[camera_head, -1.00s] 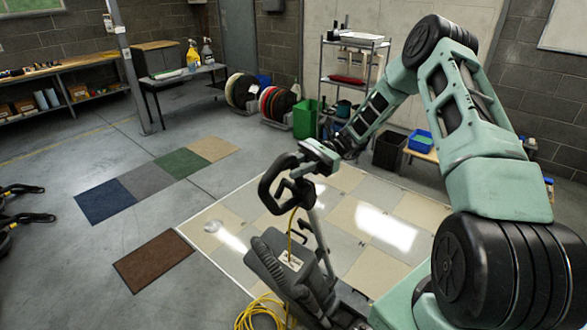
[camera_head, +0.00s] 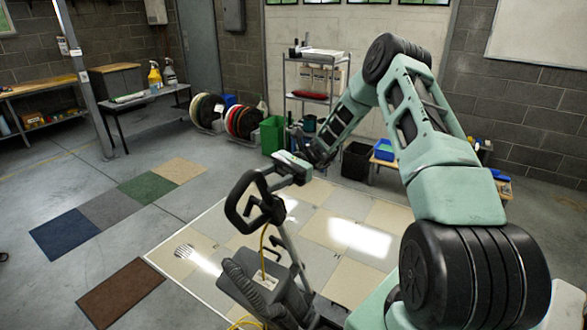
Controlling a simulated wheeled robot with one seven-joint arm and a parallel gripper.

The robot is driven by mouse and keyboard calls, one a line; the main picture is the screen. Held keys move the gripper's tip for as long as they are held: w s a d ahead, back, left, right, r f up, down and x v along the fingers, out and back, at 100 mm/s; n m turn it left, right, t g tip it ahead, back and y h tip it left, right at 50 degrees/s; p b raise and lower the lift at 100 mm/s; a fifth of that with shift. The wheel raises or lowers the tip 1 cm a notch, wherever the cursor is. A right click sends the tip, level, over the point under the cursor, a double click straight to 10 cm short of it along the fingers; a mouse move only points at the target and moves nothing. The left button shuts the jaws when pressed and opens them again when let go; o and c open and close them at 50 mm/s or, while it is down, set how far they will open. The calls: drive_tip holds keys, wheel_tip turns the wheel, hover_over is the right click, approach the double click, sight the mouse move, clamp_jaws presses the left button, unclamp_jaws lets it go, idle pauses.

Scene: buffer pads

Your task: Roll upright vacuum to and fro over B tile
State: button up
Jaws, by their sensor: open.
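The upright vacuum (camera_head: 265,285) is dark grey, with a black loop handle (camera_head: 239,215) and a yellow cord. It stands tilted at the front edge of a tiled floor panel (camera_head: 190,285). My gripper (camera_head: 287,168) is at the upper right of the handle loop, and its jaws are open. I cannot tell whether it touches the handle, because the fingertips are small and partly hidden. The panel has beige and grey squares with bright glare. No letter B is legible, so I cannot tell which tile is B. The vacuum's lower end is cut off by the frame.
Blue, grey, green and tan carpet squares (camera_head: 105,210) lie in a row at left, with a brown mat (camera_head: 120,292) in front. A wire shelf (camera_head: 316,95), green bin (camera_head: 272,136), black bin (camera_head: 356,160) and pad reels (camera_head: 242,122) stand behind. The left floor is open.

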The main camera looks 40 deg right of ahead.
drive_tip(key=w+d+b, duration=0.1)
drive_tip(key=d+b, duration=0.4)
drive_tip(key=d, duration=1)
drive_tip(key=shift+w, duration=0.25)
drive_tip(key=shift+d, duration=0.15)
